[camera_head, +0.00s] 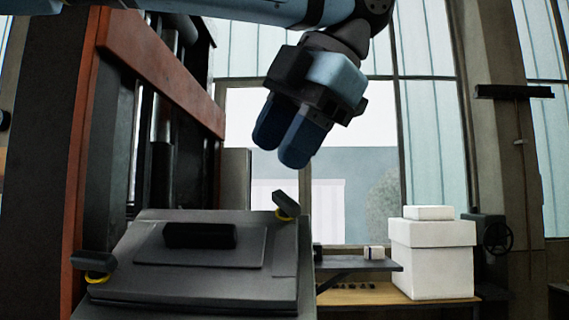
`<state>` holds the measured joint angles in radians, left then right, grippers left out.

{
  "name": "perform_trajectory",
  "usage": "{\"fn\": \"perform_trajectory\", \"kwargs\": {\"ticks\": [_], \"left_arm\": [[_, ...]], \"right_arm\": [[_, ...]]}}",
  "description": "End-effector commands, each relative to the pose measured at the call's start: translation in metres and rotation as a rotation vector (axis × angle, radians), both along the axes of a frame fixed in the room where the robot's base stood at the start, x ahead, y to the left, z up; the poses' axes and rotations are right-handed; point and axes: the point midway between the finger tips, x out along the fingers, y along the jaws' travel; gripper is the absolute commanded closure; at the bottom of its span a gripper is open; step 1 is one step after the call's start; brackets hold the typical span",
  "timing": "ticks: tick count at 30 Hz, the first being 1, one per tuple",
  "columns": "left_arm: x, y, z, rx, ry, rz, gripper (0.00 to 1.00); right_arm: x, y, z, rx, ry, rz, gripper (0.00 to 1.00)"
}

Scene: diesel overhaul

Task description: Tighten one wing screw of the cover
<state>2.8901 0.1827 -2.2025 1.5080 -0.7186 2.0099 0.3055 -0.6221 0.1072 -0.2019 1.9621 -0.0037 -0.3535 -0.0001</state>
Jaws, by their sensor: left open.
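The dark grey cover (275,262) lies in front of me at the lower left, with a raised plate and a black handle (200,235) on top. One wing screw (286,205) with a dark wing and a yellow ring is at its far right corner. Another wing screw (95,265), also with a yellow ring, is at its left side. How tight either screw is, I cannot tell. My left gripper (285,150) hangs above the far right wing screw, apart from it, with blue fingers pointing down and nothing between them. My right gripper is not in view.
A tall press-like frame with a red-brown beam (165,65) stands at the left. A workbench (385,293) behind at the right carries white boxes (433,258) and small parts. Windows fill the back. The space between gripper and cover is clear.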

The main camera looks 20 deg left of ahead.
Motion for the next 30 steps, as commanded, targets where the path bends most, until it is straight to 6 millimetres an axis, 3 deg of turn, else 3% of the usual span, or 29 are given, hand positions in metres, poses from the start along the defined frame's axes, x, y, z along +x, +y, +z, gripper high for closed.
{"fn": "perform_trajectory", "kwargs": {"ticks": [17,18,30], "left_arm": [[0.006,0.003,-0.008,-0.401,-0.104,0.55,0.56],[0.005,0.003,-0.017,-0.441,-0.123,0.609,0.56],[0.008,0.003,-0.022,-0.801,-0.23,1.114,0.56]], "right_arm": [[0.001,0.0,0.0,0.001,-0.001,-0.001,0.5],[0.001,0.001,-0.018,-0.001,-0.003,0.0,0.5],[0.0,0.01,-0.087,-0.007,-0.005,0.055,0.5]]}}
